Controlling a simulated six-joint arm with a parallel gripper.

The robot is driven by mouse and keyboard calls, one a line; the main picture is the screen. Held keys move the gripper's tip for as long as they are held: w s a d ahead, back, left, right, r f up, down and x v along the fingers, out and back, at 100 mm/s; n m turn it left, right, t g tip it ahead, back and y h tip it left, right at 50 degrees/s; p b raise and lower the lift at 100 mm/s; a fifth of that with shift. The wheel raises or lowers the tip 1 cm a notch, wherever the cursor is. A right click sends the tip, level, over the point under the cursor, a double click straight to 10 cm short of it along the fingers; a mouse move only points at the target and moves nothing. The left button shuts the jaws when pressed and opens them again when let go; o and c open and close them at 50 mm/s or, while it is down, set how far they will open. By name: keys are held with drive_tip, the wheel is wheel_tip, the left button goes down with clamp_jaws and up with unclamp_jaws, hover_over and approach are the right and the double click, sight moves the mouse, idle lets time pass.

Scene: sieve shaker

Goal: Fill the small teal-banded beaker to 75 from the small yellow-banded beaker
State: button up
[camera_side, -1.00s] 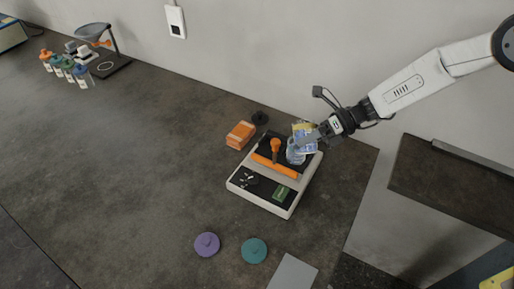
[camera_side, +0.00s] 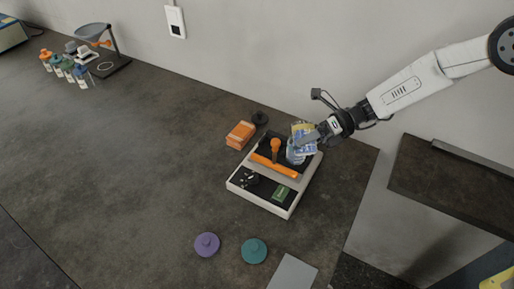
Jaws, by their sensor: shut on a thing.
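My gripper (camera_side: 312,138) is shut on the small yellow-banded beaker (camera_side: 303,129), which it holds at the back right of the sieve shaker. Only a yellow patch and some pale blue show of this beaker, and its exact tilt is hard to read. A bluish clear beaker (camera_side: 294,154) stands on the shaker's dark platform just below it. I cannot make out a teal band, a fill level or any liquid stream at this size.
The shaker (camera_side: 237,184) has an orange bar (camera_side: 273,167), an orange knob (camera_side: 275,146) and a green display (camera_side: 281,193). An orange box (camera_side: 240,134) stands behind it. Purple (camera_side: 207,244) and teal (camera_side: 254,250) lids lie in front.

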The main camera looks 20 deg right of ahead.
drive_tip(key=shift+f+m, duration=0.15)
drive_tip(key=shift+m, duration=0.15)
idle(0.9)
idle(0.9)
drive_tip(key=shift+r+n, duration=0.4)
drive_tip(key=shift+n, duration=0.1)
drive_tip(key=shift+f+n+t+h, duration=0.3)
drive_tip(key=shift+f+n+t, duration=0.1)
drive_tip(key=shift+n+t, duration=0.2)
drive_tip(key=shift+r+n, duration=0.15)
drive_tip(key=shift+n, duration=0.25)
drive_tip(key=shift+r+t, duration=0.2)
drive_tip(key=shift+t, duration=0.1)
